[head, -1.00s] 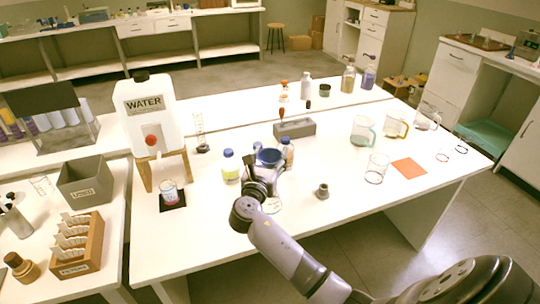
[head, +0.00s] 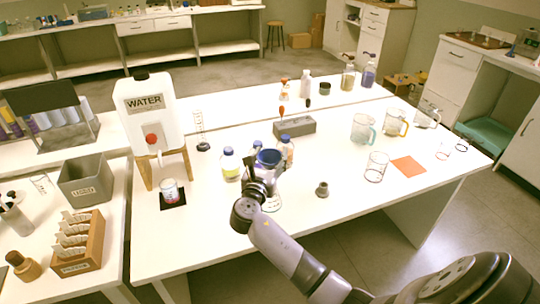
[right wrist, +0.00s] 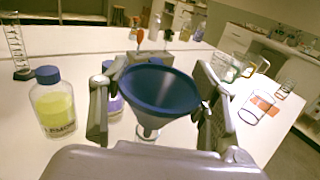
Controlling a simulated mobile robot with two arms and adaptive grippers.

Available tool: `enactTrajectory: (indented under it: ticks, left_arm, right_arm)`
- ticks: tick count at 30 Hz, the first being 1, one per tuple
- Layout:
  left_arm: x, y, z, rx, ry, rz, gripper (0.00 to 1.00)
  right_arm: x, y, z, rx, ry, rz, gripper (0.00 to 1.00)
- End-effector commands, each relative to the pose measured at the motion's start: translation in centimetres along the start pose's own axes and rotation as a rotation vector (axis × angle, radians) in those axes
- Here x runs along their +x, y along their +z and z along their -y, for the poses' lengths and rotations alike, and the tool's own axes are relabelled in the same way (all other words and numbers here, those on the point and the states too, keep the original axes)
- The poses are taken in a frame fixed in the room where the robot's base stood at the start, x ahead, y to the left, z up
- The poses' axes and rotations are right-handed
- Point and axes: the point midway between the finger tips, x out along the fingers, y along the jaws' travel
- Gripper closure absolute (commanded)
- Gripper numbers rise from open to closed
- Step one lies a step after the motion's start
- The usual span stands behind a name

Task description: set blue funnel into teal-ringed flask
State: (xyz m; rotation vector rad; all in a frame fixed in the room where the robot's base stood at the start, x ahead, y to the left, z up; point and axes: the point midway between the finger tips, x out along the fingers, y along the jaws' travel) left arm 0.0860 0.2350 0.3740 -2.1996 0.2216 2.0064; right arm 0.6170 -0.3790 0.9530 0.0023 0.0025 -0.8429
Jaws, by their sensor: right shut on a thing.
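The blue funnel (head: 269,158) is in my right gripper (head: 265,177), in front of the bottles on the white table. In the right wrist view the funnel (right wrist: 160,88) is between the two fingers, wide mouth up, and the gripper (right wrist: 155,105) is shut on it. A clear glass vessel (head: 272,204) stands under the funnel; its upper part shows just below the cone in the right wrist view (right wrist: 147,132). I cannot make out a teal ring on it, nor whether the funnel's stem is inside its neck. My left gripper is out of view.
A lemon bottle (right wrist: 55,105) with a blue cap stands left of the gripper, with other blue-capped bottles (head: 286,150) close behind. A grey block (head: 295,127) is farther back. A small grey piece (head: 322,190) and a glass beaker (head: 376,168) stand to the right.

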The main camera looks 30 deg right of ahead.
Motion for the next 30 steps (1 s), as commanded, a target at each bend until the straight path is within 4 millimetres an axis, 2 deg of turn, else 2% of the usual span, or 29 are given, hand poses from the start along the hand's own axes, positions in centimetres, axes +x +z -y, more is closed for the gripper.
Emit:
enactTrajectory:
  ticks: [24,25,30]
  left_arm:
    - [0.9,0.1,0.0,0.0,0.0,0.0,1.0]
    - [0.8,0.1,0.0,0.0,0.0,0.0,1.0]
    - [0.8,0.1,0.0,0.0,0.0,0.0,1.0]
  right_arm:
    - [0.0,-2.1,0.0,-0.002,0.0,0.001,0.65]
    - [0.0,-2.1,0.0,-0.002,0.0,0.001,0.44]
    - [0.0,-2.0,0.0,-0.001,0.0,0.001,0.32]
